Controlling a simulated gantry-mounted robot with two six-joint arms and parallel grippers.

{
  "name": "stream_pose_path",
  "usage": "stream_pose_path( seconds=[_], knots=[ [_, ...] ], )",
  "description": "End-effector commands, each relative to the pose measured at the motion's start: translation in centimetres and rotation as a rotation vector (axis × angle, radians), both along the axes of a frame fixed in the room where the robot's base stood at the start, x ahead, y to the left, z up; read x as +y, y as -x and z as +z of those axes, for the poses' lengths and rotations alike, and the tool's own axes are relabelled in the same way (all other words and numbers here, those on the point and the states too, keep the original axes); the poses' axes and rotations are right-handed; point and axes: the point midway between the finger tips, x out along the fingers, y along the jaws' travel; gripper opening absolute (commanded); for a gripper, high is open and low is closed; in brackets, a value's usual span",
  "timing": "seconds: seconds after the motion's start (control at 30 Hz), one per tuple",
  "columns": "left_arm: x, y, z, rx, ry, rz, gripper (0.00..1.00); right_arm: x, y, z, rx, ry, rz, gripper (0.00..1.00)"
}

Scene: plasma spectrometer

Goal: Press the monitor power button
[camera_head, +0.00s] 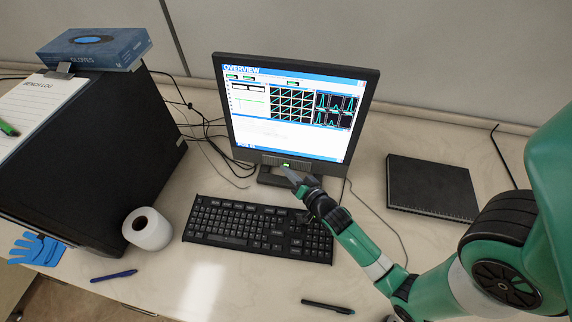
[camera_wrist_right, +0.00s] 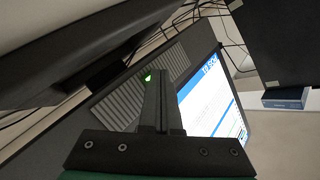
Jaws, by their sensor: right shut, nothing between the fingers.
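The black monitor (camera_head: 370,84) stands at the back middle of the bench, its screen lit with an overview page of graphs. Its power button (camera_head: 286,165) shows as a small green light on the lower bezel. The green light also shows in the right wrist view (camera_wrist_right: 148,77), right by the fingertips. My right gripper (camera_head: 288,171) is shut and empty, its tips at the lower bezel beside the light. I cannot tell whether the tips touch the button. In the right wrist view the closed fingers (camera_wrist_right: 158,84) point at the bezel. My left gripper is not in view.
A black keyboard (camera_head: 258,229) lies in front of the monitor, partly under my right arm. A black notebook (camera_head: 431,187) lies to the right. A paper roll (camera_head: 148,229), a blue pen (camera_head: 114,276) and a dark pen (camera_head: 327,306) lie nearer. A large black case (camera_head: 110,160) stands left.

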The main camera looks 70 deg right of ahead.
Motion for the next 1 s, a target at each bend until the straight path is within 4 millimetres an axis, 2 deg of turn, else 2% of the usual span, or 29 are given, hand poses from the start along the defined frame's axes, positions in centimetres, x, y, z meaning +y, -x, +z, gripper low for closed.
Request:
stream_pose_path(
  seconds=[0.27, 0.6, 1.0],
  knots=[
    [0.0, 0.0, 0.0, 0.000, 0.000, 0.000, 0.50, 0.0, 0.0, 0.0, -0.001, 0.001, -0.001, 0.00],
    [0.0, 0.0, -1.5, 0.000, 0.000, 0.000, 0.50, 1.4, 0.2, 0.0, 0.001, 0.001, 0.002, 0.00],
    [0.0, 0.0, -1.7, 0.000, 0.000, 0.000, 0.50, 1.8, 0.2, 0.0, 0.002, 0.001, 0.002, 0.00]
  ],
)
